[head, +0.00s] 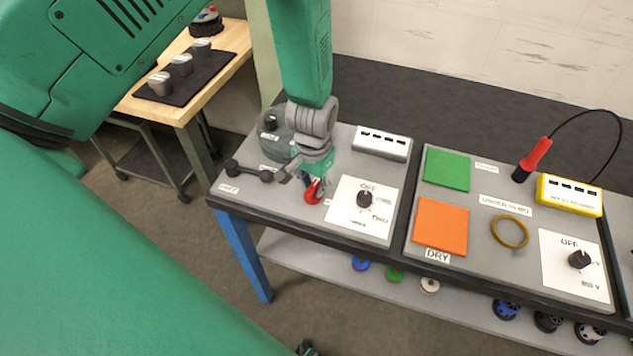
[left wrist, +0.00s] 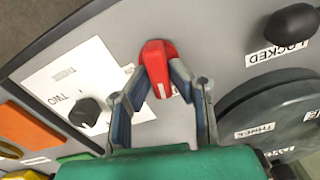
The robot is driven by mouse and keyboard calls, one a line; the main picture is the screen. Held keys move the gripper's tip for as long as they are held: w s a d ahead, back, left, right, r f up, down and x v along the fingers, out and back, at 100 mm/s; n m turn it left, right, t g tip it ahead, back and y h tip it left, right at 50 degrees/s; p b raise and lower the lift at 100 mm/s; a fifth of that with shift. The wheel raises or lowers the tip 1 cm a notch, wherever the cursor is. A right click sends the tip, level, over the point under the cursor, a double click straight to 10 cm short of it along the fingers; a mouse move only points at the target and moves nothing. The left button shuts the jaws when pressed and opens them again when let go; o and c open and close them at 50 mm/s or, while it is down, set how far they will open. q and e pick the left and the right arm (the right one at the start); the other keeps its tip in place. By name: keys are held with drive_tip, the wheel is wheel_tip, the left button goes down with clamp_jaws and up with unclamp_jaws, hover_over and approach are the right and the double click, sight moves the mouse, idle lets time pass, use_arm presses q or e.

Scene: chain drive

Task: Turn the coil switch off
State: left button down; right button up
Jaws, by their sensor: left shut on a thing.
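A red handle (head: 313,193) stands on the grey panel at the left end of the bench; it also shows in the left wrist view (left wrist: 158,62). My left gripper (head: 313,179) is over it, and its fingertips (left wrist: 156,74) are closed on the red handle from both sides. Right of it is a white plate (head: 349,221) marked OFF with a black knob (head: 364,198); the knob shows too in the left wrist view (left wrist: 87,112). Nothing touches the knob. I cannot read which of these is labelled as the coil switch. My right gripper is not in view.
A round grey unit (head: 276,133) and a black two-ended handle (head: 248,172) are beside my gripper. A white terminal block (head: 383,142) is behind the plate. Farther right are green (head: 447,171) and orange (head: 441,226) pads and another OFF dial (head: 580,260).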

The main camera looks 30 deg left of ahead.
sight(312, 188)
use_arm(q)
drive_tip(key=shift+s+f+n, duration=0.2)
drive_tip(key=shift+s+n, duration=0.3)
drive_tip(key=shift+n, duration=0.6)
drive_tip(key=c, duration=1.5)
unclamp_jaws()
drive_tip(key=shift+w+r, duration=0.1)
drive_tip(key=shift+w+r+p, duration=0.15)
drive_tip(key=shift+p, duration=0.15)
wheel_tip(312, 188, up, 12)
drive_tip(key=shift+f, duration=0.2)
